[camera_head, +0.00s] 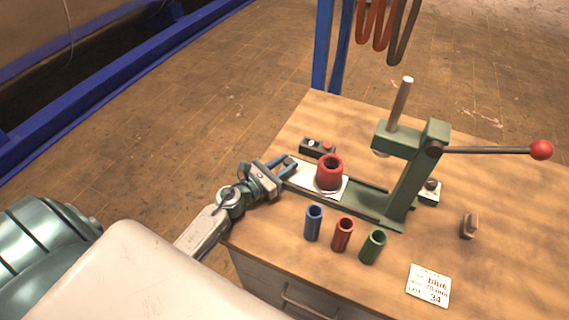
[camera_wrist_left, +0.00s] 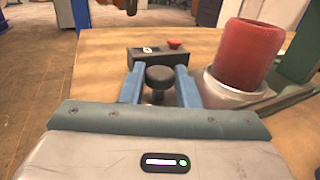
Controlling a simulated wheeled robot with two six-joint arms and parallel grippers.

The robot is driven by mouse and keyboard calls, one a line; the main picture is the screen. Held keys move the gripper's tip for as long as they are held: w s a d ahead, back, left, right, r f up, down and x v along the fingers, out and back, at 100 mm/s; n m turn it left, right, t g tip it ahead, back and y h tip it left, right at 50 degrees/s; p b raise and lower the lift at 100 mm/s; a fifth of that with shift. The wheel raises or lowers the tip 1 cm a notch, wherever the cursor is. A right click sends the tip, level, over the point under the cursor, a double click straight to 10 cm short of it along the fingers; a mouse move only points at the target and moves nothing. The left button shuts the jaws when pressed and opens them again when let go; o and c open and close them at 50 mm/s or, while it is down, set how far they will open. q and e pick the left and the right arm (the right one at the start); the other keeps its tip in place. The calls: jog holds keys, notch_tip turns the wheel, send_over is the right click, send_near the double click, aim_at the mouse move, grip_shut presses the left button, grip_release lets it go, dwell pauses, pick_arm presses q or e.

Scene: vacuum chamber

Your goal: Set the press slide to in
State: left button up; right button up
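The press slide (camera_head: 301,178) is a pale plate on the green press base, drawn out to the left of the ram. A red cylinder (camera_head: 329,172) stands upright in a light holder on it; both also show in the wrist view, the cylinder (camera_wrist_left: 247,55) at the right. A black knob (camera_wrist_left: 159,79) sits at the slide's near end. My left gripper (camera_head: 285,167) has its blue fingers on either side of this knob, seemingly closed against it. The green press (camera_head: 408,180) stands at the right, its ram to the right of the cylinder. My right gripper is out of view.
A dark box with a red button (camera_head: 318,148) lies behind the slide. Blue (camera_head: 313,223), red (camera_head: 342,235) and green (camera_head: 373,246) tubes stand in front of the press. A label card (camera_head: 429,286) lies at the front. The red-ended lever (camera_head: 541,150) reaches right.

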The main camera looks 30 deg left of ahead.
aim_at(319, 181)
pick_arm(q)
grip_shut()
jog(key=shift+d, duration=0.25)
jog(key=d, duration=0.3)
jog(key=d+p, duration=0.1)
jog(key=d, duration=0.3)
jog(key=d+p, duration=0.1)
jog(key=d, duration=0.2)
jog(key=shift+w+d, duration=0.15)
jog(key=shift+w, duration=0.15)
jog(key=shift+d, duration=0.25)
jog(key=shift+a+f, duration=0.1)
jog(key=o, duration=0.6)
grip_release()
jog(key=shift+c, duration=0.2)
jog(key=shift+o, duration=0.3)
jog(key=shift+d, duration=0.25)
